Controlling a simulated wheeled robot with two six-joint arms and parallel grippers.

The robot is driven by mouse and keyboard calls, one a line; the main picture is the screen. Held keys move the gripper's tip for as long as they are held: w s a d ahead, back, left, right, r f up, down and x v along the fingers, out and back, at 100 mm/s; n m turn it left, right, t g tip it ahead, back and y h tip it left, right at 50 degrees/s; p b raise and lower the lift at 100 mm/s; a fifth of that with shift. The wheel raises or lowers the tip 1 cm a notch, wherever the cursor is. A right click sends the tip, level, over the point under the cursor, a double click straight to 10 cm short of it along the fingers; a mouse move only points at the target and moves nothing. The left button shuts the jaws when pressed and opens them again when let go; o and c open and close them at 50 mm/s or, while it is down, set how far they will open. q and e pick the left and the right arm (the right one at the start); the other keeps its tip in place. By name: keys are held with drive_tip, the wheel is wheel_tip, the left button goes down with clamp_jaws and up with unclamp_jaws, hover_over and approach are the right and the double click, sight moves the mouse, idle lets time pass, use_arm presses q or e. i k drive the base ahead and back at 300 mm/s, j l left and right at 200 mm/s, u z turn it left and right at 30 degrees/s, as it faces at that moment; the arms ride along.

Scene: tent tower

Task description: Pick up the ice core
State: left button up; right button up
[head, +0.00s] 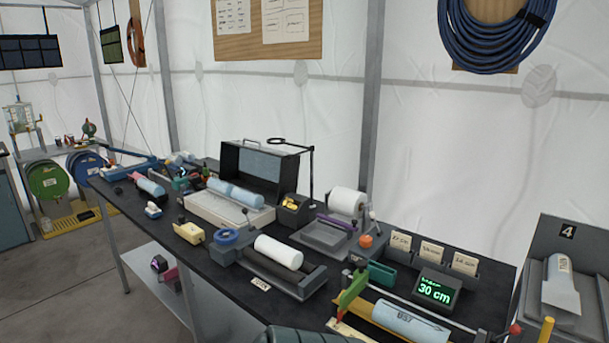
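Several pale cylinders that look like ice cores lie on the black bench (185,258), and I cannot tell which one the task means. A white cylinder (278,252) rests in a dark cradle (290,282) near the bench's front edge. A light blue cylinder with dark lettering (408,322) lies at the lower right, beside a green clamp-like part (352,287). Another light blue cylinder (236,193) lies on a white tray (215,212) farther back. A smaller blue one (151,187) lies at the far left.
An open black case (262,172), a thin ring-topped stand (312,180), a white roll (347,201) and a display reading 30 cm (435,291) crowd the bench. Grey floor (60,285) is clear at left.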

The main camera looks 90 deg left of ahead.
sight(155, 189)
drive_tip(key=u, duration=2.25)
drive_tip(key=i+j+u, duration=0.15)
drive_tip(key=j+u, duration=0.3)
drive_tip(key=i+j+u, duration=0.2)
drive_tip(key=j+u, duration=0.25)
drive_tip(key=i+j+u, duration=0.15)
drive_tip(key=u, duration=0.25)
drive_tip(key=i+j, duration=0.2)
drive_tip(key=i, duration=0.15)
drive_tip(key=z, duration=2.5)
drive_tip(key=k+z, duration=0.1)
drive_tip(key=z, duration=1.4)
drive_tip(key=u, duration=3.25)
